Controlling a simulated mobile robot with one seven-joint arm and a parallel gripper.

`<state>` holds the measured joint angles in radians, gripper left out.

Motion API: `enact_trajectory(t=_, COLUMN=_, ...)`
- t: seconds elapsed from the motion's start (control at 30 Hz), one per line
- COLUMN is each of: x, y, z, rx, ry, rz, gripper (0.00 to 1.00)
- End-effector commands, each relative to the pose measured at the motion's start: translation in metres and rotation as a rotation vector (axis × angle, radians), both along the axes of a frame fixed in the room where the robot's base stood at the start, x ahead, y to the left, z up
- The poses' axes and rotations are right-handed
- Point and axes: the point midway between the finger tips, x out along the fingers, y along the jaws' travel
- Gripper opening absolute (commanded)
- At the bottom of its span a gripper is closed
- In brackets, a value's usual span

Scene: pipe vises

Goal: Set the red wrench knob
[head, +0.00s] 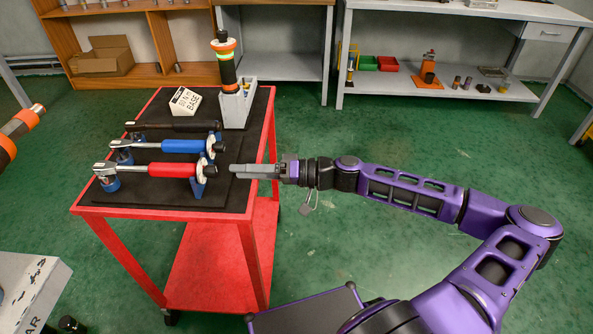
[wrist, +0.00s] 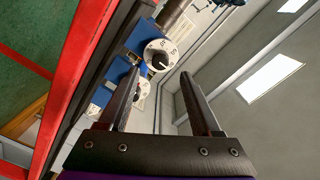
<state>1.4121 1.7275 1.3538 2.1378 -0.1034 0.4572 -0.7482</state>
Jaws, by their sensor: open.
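The red wrench (head: 168,170) lies nearest on the cart, held up on blue supports, its ratchet head to the left. Its knob end (head: 208,170) faces my gripper (head: 233,170). My gripper is a short gap to the right of that end, level and empty. In the wrist view the open fingers (wrist: 160,74) stand apart, with a white dial knob (wrist: 160,56) beyond the tips and slightly above their midpoint. The dial has a dark pointer and small marks, too small to read. It appears to be the red wrench's knob. Nothing touches it.
A blue wrench (head: 183,146) and a black wrench (head: 175,126) lie behind the red one. A second dial (wrist: 143,90) is partly hidden by a finger. A white sign block (head: 185,102) and grey holder (head: 238,106) stand farther back.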

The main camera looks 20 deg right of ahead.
Motion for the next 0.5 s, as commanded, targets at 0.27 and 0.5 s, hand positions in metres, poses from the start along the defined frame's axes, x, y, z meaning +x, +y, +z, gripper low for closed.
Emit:
enact_trajectory(t=0.27, x=-0.025, y=-0.067, z=0.002, rx=-0.001, ry=0.0, rz=-0.006, gripper=0.65)
enact_trajectory(t=0.5, x=-0.04, y=-0.105, z=0.003, rx=-0.002, ry=0.0, rz=-0.002, gripper=0.65)
